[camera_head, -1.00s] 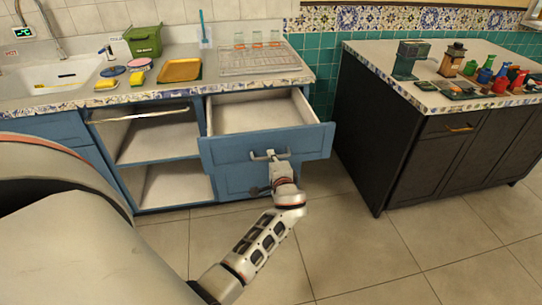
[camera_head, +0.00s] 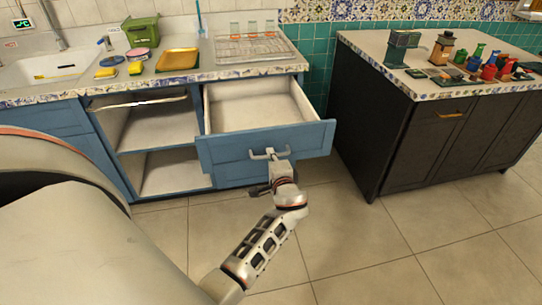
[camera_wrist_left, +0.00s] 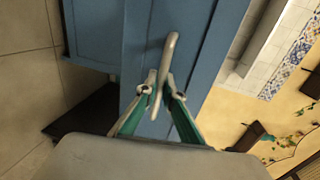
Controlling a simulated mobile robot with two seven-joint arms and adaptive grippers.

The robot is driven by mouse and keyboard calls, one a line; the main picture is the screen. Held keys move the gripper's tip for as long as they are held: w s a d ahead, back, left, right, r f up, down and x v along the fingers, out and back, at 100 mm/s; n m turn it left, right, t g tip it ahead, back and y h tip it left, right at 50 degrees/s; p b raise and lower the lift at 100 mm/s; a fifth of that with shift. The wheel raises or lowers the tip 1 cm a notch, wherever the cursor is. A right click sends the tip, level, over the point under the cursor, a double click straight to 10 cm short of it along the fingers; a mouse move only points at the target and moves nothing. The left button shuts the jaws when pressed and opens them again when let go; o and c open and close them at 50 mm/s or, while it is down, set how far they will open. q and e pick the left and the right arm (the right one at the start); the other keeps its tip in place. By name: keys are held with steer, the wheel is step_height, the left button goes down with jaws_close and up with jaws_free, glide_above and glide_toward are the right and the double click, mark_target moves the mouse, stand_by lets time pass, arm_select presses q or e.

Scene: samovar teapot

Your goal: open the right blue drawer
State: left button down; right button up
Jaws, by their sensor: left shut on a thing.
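The right blue drawer (camera_head: 230,150) is pulled well out from the counter, and its pale empty inside shows from above in the head view. Its light grey bar handle (camera_head: 258,154) is on the front face. My left gripper (camera_head: 275,160) is at the handle. In the left wrist view, the fingers of my left gripper (camera_wrist_left: 159,88) are closed around the handle (camera_wrist_left: 168,55), with the blue drawer front (camera_wrist_left: 140,60) behind. My right gripper is in neither view.
An open blue cabinet with shelves (camera_head: 160,135) is left of the drawer. A dark island (camera_head: 405,150) with several small items on top stands to the right. The tiled floor (camera_head: 370,250) in front is clear. A wire rack with glasses (camera_head: 255,48) stands on the counter.

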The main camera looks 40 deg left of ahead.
arm_select(q)
steer(key=c, duration=2.2)
jaws_free()
steer(key=v, duration=0.7)
steer(key=shift+s+d+r, duration=0.1)
steer(key=shift+s+d, duration=0.05)
